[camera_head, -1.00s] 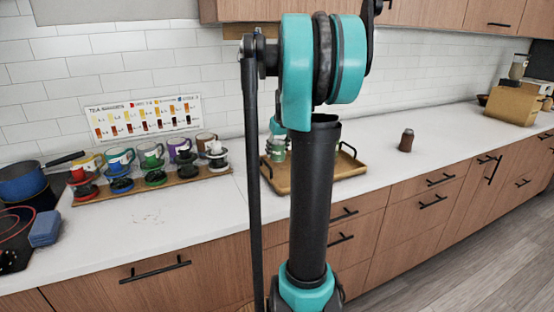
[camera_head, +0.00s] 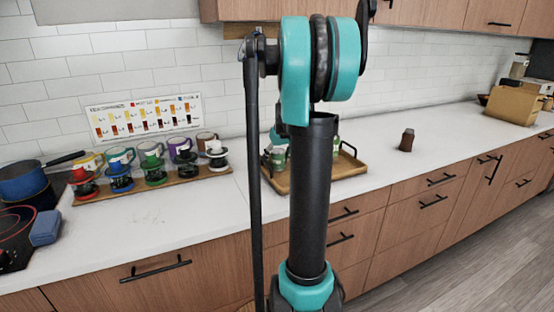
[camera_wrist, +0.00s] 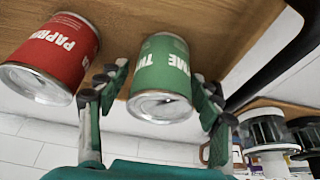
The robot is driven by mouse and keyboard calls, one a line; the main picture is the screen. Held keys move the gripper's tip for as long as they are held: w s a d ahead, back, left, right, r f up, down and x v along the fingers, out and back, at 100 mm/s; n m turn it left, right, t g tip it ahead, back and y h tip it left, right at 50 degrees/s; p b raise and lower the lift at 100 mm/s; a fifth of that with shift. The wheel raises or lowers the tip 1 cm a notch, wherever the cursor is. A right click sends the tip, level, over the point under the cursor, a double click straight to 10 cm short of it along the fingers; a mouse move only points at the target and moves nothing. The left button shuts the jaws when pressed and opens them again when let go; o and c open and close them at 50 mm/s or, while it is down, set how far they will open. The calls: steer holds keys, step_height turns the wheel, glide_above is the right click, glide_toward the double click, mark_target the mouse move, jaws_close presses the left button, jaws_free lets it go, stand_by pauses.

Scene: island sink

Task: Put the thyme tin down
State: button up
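The thyme tin (camera_wrist: 162,75), green with a metal end, is between the fingers of my gripper (camera_wrist: 158,85) in the wrist view. The fingers are spread, with a small gap seen beside the tin. Its far end meets the wooden tray (camera_wrist: 215,25). The red paprika tin (camera_wrist: 55,55) stands beside it, left in this view. My arm hides most of the gripper there.
Several coloured mugs and drippers stand on a wooden board (camera_head: 160,190) to the left. A brown shaker (camera_head: 406,140) stands on the counter farther right. The counter between shaker and paper bag (camera_head: 513,105) is clear.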

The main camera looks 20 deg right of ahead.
steer(key=v, duration=1.2)
steer(key=shift+r, duration=0.2)
steer(key=shift+w, duration=0.1)
